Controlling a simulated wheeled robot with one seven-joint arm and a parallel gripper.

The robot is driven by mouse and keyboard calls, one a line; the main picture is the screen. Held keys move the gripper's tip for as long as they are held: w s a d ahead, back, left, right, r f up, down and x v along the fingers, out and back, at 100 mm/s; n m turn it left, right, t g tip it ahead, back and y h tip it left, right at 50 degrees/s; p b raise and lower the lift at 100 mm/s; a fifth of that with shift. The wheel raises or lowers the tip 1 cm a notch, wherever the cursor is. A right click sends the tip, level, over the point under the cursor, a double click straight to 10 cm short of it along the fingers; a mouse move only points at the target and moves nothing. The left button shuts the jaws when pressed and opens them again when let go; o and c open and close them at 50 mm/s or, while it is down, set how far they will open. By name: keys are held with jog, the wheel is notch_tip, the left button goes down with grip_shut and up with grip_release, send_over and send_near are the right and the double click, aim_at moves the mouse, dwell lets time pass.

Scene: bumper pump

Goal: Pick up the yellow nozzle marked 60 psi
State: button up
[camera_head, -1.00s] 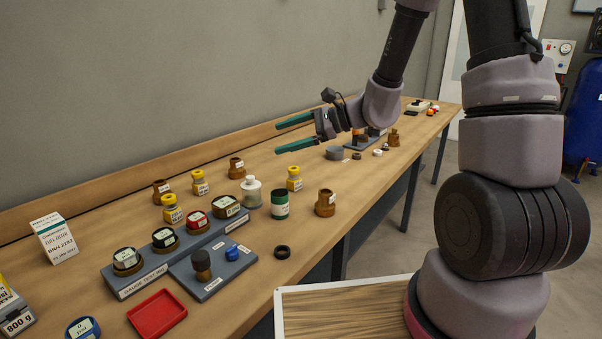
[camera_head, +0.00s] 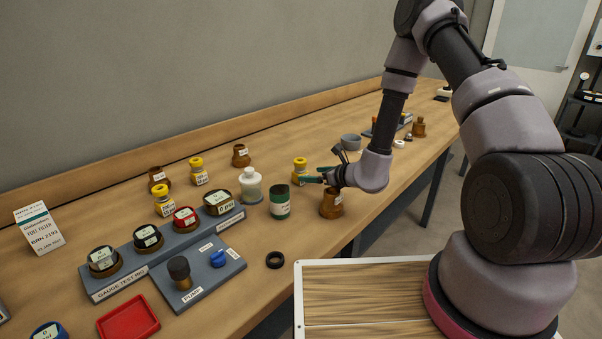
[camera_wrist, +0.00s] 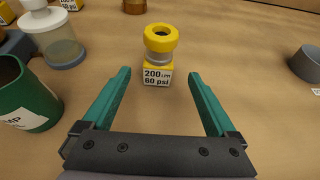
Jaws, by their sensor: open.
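The yellow nozzle (camera_wrist: 160,38) stands upright on the wooden table in the wrist view. Its white label reads "200" and "60 psi". It has a yellow ring top, a grey neck and a yellow base. My gripper (camera_wrist: 160,88) is open and empty, with its green fingers pointing at the nozzle and the nozzle just beyond the fingertips, between their lines. In the head view the same nozzle (camera_head: 300,171) stands just left of my gripper (camera_head: 303,179). Two similar yellow nozzles, one at the back (camera_head: 198,172) and one nearer (camera_head: 163,201), stand further left; their labels are too small to read.
A green cup (camera_head: 280,202) and a white bottle (camera_head: 251,186) stand left of the nozzle. A brown fitting (camera_head: 331,204) stands close beside my gripper. The gauge test rig (camera_head: 125,274) and pump plate (camera_head: 215,280) lie nearer.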

aim_at(304, 172)
jog(key=x, duration=0.6)
jog(key=shift+w+a+r, duration=0.1)
jog(key=shift+w+a, duration=0.2)
jog(key=shift+a, duration=0.1)
grip_shut()
